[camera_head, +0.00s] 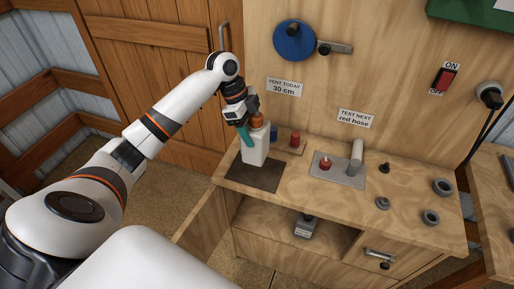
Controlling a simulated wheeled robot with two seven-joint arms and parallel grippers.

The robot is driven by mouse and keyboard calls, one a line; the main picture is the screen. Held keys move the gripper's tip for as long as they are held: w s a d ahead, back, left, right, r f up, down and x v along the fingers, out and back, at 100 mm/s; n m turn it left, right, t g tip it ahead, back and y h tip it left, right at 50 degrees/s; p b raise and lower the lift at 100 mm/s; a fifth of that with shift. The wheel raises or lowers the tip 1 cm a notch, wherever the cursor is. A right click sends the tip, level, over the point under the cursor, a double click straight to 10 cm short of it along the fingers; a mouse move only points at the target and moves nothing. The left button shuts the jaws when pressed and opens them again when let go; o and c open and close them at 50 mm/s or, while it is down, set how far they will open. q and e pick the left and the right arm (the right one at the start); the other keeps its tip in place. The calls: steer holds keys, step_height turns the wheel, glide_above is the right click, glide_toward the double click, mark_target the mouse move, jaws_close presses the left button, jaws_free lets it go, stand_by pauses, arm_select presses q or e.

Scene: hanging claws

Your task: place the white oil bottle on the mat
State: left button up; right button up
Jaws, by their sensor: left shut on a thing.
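The white oil bottle (258,152) has an orange-brown cap and stands upright at the back edge of the dark mat (251,178). My left gripper (249,121) is shut on the bottle near its top, and a teal part of it hangs along the bottle's left side. The bottle's base overlaps the mat's far part in the picture; I cannot tell whether it touches the mat or hovers just above it. The mat's near part is bare. My right gripper is not in view.
Behind the bottle are a blue piece (274,132) and a red cylinder (295,139). To the right on the bench (410,192) are a metal plate (345,178) with a red knob and a grey post, and several dark rings. A grey-and-black object (305,227) stands on the shelf below.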

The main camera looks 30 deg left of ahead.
arm_select(q)
step_height(320, 180, down, 2)
steer(key=shift+s+f, duration=0.1)
steer(key=shift+f, duration=0.35)
step_height(320, 180, down, 3)
steer(key=shift+d+r+p, duration=0.1)
steer(key=shift+p, duration=0.5)
steer(key=shift+f, duration=0.4)
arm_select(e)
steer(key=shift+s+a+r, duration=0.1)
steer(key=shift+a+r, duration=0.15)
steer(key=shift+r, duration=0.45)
arm_select(q)
steer(key=shift+f, duration=0.2)
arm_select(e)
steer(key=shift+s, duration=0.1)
arm_select(q)
steer(key=o, duration=1.3)
steer(key=shift+o, duration=0.2)
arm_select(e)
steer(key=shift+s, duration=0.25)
